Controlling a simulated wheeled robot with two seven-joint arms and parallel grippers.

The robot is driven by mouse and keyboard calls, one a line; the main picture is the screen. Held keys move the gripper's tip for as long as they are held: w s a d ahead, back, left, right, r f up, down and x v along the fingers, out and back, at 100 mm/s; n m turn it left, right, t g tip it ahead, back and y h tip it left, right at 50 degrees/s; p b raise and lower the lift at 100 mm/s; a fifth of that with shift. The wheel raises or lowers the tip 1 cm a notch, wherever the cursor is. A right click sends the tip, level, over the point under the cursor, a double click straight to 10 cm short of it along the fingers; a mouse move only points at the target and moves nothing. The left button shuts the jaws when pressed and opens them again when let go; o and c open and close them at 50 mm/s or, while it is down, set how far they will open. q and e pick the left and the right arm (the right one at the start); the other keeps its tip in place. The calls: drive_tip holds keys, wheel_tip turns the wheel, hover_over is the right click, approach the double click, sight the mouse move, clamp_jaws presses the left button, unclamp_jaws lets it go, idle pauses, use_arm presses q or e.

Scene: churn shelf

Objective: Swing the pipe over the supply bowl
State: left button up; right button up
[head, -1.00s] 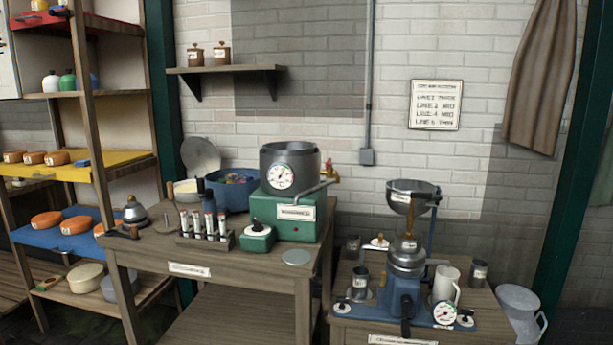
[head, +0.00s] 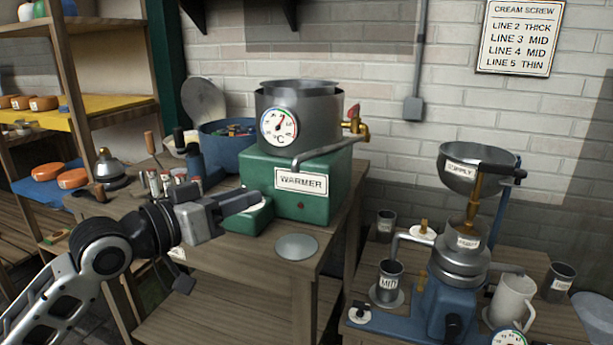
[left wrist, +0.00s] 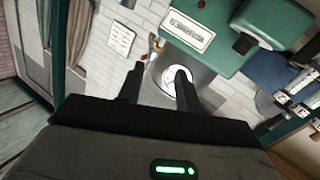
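The silver pipe (head: 325,156) bends along the front of the green warmer (head: 318,205), below the metal pot with the dial (head: 318,115). The supply bowl (head: 475,178) is a metal bowl labelled SUPPLY, on the blue machine to the right. The pipe's outer end is well left of the bowl. My left gripper (head: 250,198) is in front of the warmer's left side, lower than the pipe and apart from it. In the left wrist view its two fingers (left wrist: 158,72) stand apart with nothing held; the warmer (left wrist: 225,30) shows upside down beyond. My right gripper is out of view.
A brass tap (head: 355,125) sticks out right of the pot. A grey disc (head: 297,247) lies on the wooden table's front right. A cup (head: 387,281) and a white mug (head: 512,300) flank the blue machine. A gap separates the tables.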

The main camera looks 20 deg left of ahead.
sight(300, 158)
use_arm(q)
drive_tip(key=shift+h, duration=0.4)
drive_tip(key=r+x, duration=0.1)
drive_tip(key=x, duration=0.4)
drive_tip(key=r+p+x, duration=0.1)
drive_tip(key=x, duration=0.4)
drive_tip(key=r+p+x, duration=0.1)
drive_tip(key=x, duration=0.4)
drive_tip(key=shift+w+d, duration=0.15)
drive_tip(key=shift+w, duration=0.2)
clamp_jaws()
